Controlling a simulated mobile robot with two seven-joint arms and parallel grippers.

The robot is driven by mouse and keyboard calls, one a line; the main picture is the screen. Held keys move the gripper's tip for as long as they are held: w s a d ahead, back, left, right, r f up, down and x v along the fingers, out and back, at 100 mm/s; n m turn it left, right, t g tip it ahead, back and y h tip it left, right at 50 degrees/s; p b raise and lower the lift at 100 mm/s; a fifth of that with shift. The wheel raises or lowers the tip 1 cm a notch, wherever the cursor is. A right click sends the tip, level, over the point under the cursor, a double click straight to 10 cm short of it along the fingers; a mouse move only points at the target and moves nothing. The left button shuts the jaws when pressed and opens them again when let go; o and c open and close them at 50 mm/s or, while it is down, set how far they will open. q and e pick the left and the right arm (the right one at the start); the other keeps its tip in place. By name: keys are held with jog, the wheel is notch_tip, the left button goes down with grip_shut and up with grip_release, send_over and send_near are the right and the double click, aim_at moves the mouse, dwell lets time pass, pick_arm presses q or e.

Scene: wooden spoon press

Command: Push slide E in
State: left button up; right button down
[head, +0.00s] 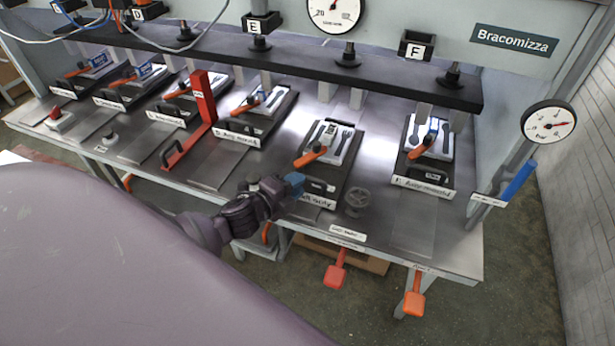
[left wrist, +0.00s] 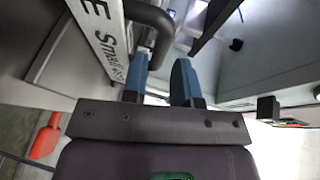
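Slide E (head: 347,172) is a dark plate carrying a pale mould with spoon shapes and an orange-handled clamp. It sits forward on the metal bench, nearer the front edge than its neighbours. Its white front label (head: 318,201) also shows in the left wrist view (left wrist: 101,40), reading "E Small...". My left gripper (head: 294,184) is at the slide's front left corner. In the left wrist view its two blue fingertips (left wrist: 160,75) are apart, with the slide's dark curved handle (left wrist: 158,25) by the gap between them. I cannot tell whether they touch it. My right gripper is not in view.
The black press beam (head: 300,72) runs above the slides. Red (head: 336,272) and orange (head: 413,297) pedals hang in front.

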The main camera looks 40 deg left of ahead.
pick_arm(q)
jog(key=shift+x, duration=2.15)
grip_shut()
